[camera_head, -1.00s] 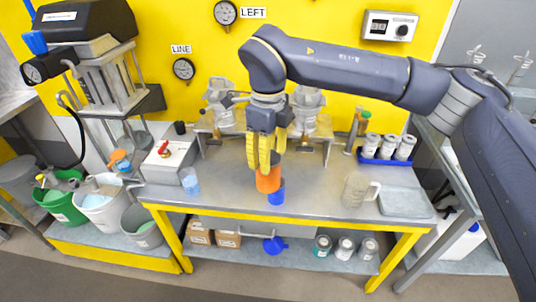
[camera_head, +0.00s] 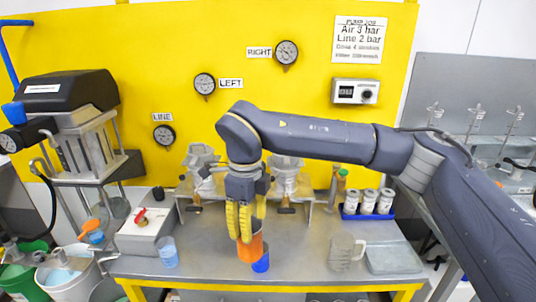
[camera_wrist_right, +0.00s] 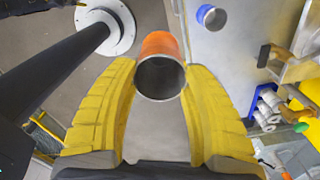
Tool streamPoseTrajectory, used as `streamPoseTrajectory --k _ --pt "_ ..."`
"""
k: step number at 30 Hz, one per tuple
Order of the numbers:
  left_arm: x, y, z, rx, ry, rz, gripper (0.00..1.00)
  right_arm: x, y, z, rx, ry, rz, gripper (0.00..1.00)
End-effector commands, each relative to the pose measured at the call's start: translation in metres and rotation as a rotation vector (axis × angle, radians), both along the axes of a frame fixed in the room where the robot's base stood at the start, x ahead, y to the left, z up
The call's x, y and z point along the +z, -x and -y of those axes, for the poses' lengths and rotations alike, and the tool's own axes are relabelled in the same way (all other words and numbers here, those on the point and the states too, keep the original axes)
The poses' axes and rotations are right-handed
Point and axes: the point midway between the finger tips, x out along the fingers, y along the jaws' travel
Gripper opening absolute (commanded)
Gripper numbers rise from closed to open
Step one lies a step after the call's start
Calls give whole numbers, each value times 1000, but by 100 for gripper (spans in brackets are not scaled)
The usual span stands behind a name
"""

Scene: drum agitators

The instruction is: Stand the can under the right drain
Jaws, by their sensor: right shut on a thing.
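My right gripper (camera_head: 246,236), with yellow fingers, is shut on an orange can (camera_head: 250,250). The can is in front of the bench's two drain units and left of the right drain (camera_head: 287,180). The left drain (camera_head: 203,163) is partly behind my arm. In the right wrist view, the can (camera_wrist_right: 160,48) sits between the fingertips (camera_wrist_right: 160,75), its open grey mouth towards the camera. Whether its base touches the bench cannot be told. My left gripper is not in view.
A blue cup (camera_head: 261,264) stands close beside the can. A clear jug (camera_head: 342,252) and a grey slab (camera_head: 393,258) are to the right. A blue tray (camera_head: 366,216) holds white tins. A valve box (camera_head: 146,232) and a light-blue beaker (camera_head: 168,252) are at left.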

Motion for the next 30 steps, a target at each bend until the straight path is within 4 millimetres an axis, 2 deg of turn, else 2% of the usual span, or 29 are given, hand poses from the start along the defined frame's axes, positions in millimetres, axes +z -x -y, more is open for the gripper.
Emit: streamPoseTrajectory --k 5,10,14,23,30 --pt "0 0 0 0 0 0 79 0 -3 -3 169 0 1 20" --pt "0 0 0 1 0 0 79 -2 0 -8 446 1 0 20" --pt "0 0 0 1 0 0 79 -7 2 -4 666 0 1 20" --pt "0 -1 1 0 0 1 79 -30 1 32 1159 -1 -2 20" --pt "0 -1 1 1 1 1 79 -57 5 82 1551 0 -2 20"
